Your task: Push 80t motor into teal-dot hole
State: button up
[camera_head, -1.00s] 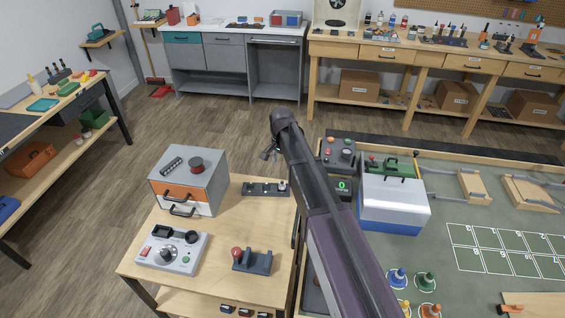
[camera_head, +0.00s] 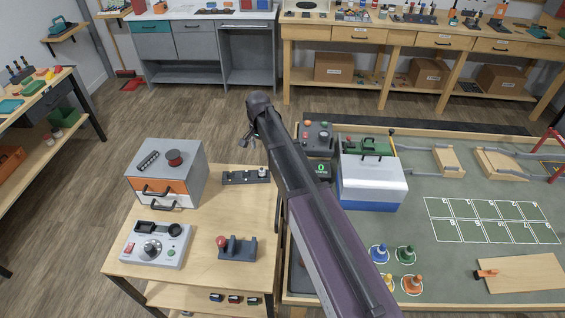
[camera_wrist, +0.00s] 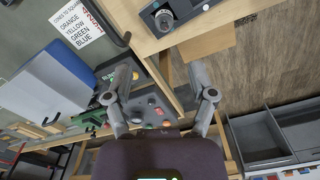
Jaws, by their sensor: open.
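My gripper (camera_head: 247,140) hangs in the air at the far end of my arm, above and behind the small wooden table. In the wrist view my gripper (camera_wrist: 160,95) has its two fingers spread wide with nothing between them. A dark bar (camera_head: 235,178) lies on the table, with a silver cylinder (camera_head: 263,172) standing at its right end. In the wrist view the cylinder (camera_wrist: 164,20) shows at the top, apart from the fingers. I cannot tell if it is the 80t motor.
The table (camera_head: 205,263) also holds a drawer box (camera_head: 190,160), a control box with a knob (camera_head: 155,245) and a dark block with a red knob (camera_head: 238,248). A blue-and-white box (camera_head: 373,185) stands on the green mat to the right.

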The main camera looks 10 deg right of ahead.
jog(key=s+d+n, duration=0.3)
jog(key=s+d, duration=0.4)
jog(key=s, duration=0.4)
jog(key=s+d+n, duration=0.3)
jog(key=s+d, duration=0.5)
jog(key=s, duration=0.3)
jog(key=shift+d+n, duration=0.2)
jog(key=shift+n, duration=0.2)
